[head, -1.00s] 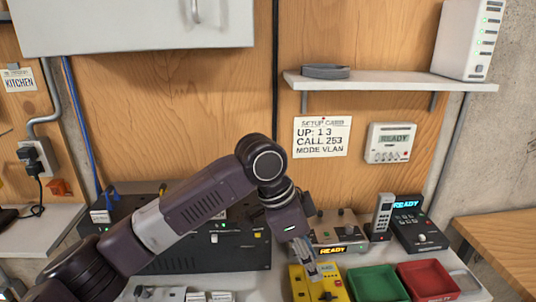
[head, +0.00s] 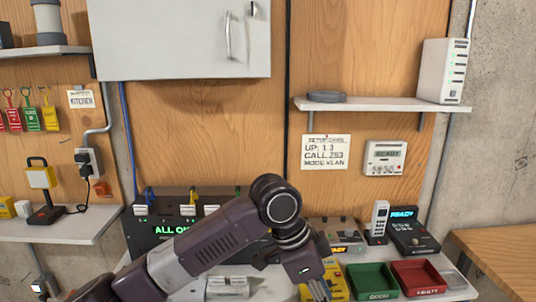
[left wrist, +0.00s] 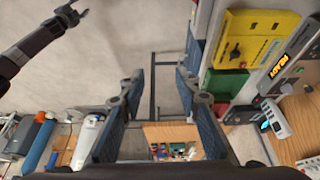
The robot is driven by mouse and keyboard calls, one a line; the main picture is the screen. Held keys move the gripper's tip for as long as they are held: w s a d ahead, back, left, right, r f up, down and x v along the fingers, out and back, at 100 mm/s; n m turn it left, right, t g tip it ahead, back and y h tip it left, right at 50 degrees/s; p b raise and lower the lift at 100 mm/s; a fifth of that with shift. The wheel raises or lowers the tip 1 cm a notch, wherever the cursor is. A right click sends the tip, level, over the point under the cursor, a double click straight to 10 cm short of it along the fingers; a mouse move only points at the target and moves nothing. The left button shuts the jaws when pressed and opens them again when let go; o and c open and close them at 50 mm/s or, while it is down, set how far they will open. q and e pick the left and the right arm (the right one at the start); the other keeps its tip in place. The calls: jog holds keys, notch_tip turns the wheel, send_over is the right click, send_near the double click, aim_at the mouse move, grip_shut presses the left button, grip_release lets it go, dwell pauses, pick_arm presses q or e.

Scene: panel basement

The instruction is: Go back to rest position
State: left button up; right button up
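My left arm reaches in from the left in the head view, and its gripper (head: 318,291) hangs low in front of the yellow box (head: 333,276). In the left wrist view the two fingers of this gripper (left wrist: 155,92) stand wide apart with nothing between them. A dark arm at the upper left of that view looks like my right arm; its gripper (left wrist: 72,14) is small there, with its fingers spread and empty. My right arm does not show in the head view.
A shelf (head: 380,104) and a white cabinet (head: 170,40) hang above. A wooden table (head: 500,255) stands at the right.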

pick_arm(q)
jog(key=s+a+f+n+t+h, duration=0.1)
jog(key=s+a+f+n, duration=0.3)
jog(key=f, duration=0.5)
jog(key=s+a+f+n+t+h, duration=0.1)
jog(key=s+a+f+n+t, duration=0.2)
jog(key=f, duration=0.6)
jog(key=s+a+f+n+y, duration=0.35)
jog(key=s+a, duration=0.45)
jog(key=a, duration=0.5)
jog(key=s+a+f+n+y, duration=0.4)
jog(key=s+a, duration=0.4)
jog(key=a, duration=0.4)
notch_tip(320, 180, down, 26)
jog(key=g, duration=0.2)
jog(key=s+a+f+g+b, duration=0.1)
jog(key=s+a+f, duration=0.2)
jog(key=s+f, duration=1.5)
jog(key=shift+f+n+h+b, duration=0.3)
jog(key=shift+n+h, duration=0.05)
jog(key=shift+s, duration=0.1)
jog(key=shift+d, duration=0.1)
